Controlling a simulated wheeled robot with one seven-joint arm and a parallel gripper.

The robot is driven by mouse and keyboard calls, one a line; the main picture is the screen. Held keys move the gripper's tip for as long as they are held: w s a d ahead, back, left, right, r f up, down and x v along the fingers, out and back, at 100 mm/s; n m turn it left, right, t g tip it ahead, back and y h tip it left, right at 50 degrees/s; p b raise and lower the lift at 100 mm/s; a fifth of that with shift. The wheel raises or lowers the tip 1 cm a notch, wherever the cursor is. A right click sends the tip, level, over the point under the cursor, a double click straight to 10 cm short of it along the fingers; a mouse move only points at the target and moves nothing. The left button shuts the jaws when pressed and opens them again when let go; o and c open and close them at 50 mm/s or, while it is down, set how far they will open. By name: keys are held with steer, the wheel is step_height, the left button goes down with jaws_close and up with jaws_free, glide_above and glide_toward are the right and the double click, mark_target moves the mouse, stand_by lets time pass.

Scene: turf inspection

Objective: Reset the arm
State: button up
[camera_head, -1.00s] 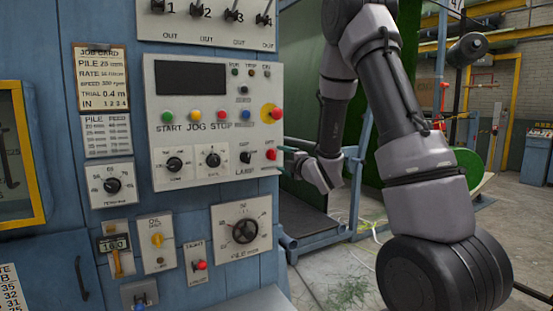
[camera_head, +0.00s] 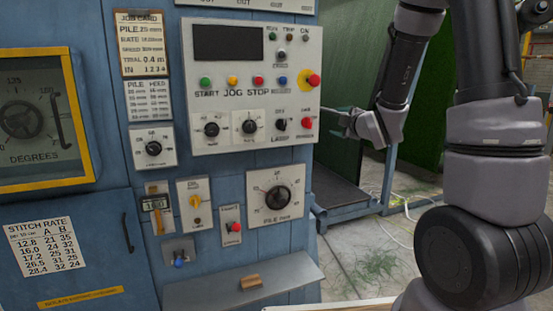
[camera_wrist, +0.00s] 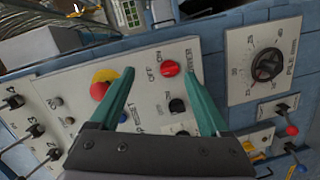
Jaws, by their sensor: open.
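My gripper (camera_head: 334,113) reaches in from the right, beside the right edge of the control panel (camera_head: 215,119). In the wrist view its two green fingers (camera_wrist: 155,68) are apart with nothing held between them. They stand over the panel face. A red mushroom button on a yellow ring (camera_wrist: 102,84) is left of the left finger. Whether the fingers touch the panel, I cannot tell. My arm's links fill the right side of the head view.
The blue cabinet carries a pile dial (camera_head: 278,196), a yellow-framed degrees gauge (camera_head: 48,165), and a stitch rate plate (camera_head: 45,248). A sloped shelf (camera_head: 215,280) juts out below. Floor with green yarn scraps (camera_head: 375,266) lies right of the cabinet.

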steer(key=s+d+r+m+g+h, duration=0.35)
steer(key=s+r+m+g, duration=0.2)
steer(key=s+m, duration=0.6)
steer(key=s+a+r+m+g+y, duration=0.1)
steer(key=s+m, duration=0.3)
steer(key=s, duration=0.5)
steer(key=s+a+r+m+g+y, duration=0.1)
steer(key=s+a+m+g+y, duration=0.1)
steer(key=s+m, duration=0.3)
steer(key=s+a+g, duration=0.1)
steer(key=s, duration=0.3)
